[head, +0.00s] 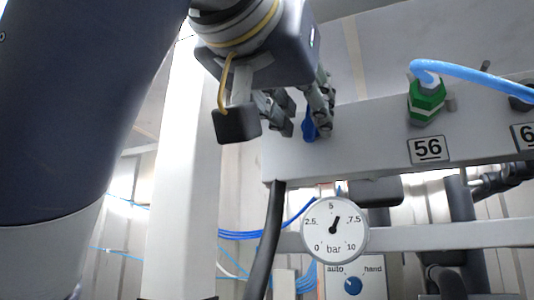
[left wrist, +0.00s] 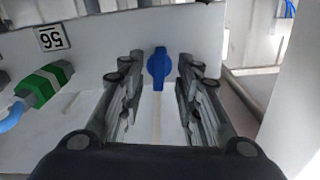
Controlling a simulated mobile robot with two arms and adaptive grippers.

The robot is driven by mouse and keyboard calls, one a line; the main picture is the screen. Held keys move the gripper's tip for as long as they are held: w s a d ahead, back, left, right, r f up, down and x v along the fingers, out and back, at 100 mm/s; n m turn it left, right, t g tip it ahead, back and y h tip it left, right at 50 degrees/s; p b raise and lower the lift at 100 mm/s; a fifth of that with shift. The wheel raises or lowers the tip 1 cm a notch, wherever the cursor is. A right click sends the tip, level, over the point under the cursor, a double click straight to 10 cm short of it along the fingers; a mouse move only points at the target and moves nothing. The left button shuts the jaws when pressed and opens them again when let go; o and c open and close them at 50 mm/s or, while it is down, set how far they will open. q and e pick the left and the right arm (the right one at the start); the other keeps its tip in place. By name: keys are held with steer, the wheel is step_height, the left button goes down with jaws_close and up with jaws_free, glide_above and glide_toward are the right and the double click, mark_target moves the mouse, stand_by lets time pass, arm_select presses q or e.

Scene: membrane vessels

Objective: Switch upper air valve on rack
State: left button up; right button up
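The upper air valve is a blue handle (left wrist: 158,66) on the white rack beam (left wrist: 200,30). In the left wrist view it stands between the fingers of my left gripper (left wrist: 155,80), with a visible gap on each side. In the head view the blue handle (head: 309,126) shows at the left end of the beam, partly hidden by the fingers of my left gripper (head: 305,118). The left gripper is open, its fingers pointing at the beam around the handle. My right gripper is in neither view.
A green fitting (head: 426,102) with a blue hose sits right of the valve, above label 56 (head: 429,149). A pressure gauge (head: 334,229) and an auto/hand knob (head: 353,285) are below. A white post (head: 184,180) and a black cable (head: 268,240) stand close by.

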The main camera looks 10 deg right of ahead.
arm_select(q)
steer(key=shift+x, duration=1.25)
steer(key=shift+s, duration=0.15)
steer(key=shift+a, duration=0.1)
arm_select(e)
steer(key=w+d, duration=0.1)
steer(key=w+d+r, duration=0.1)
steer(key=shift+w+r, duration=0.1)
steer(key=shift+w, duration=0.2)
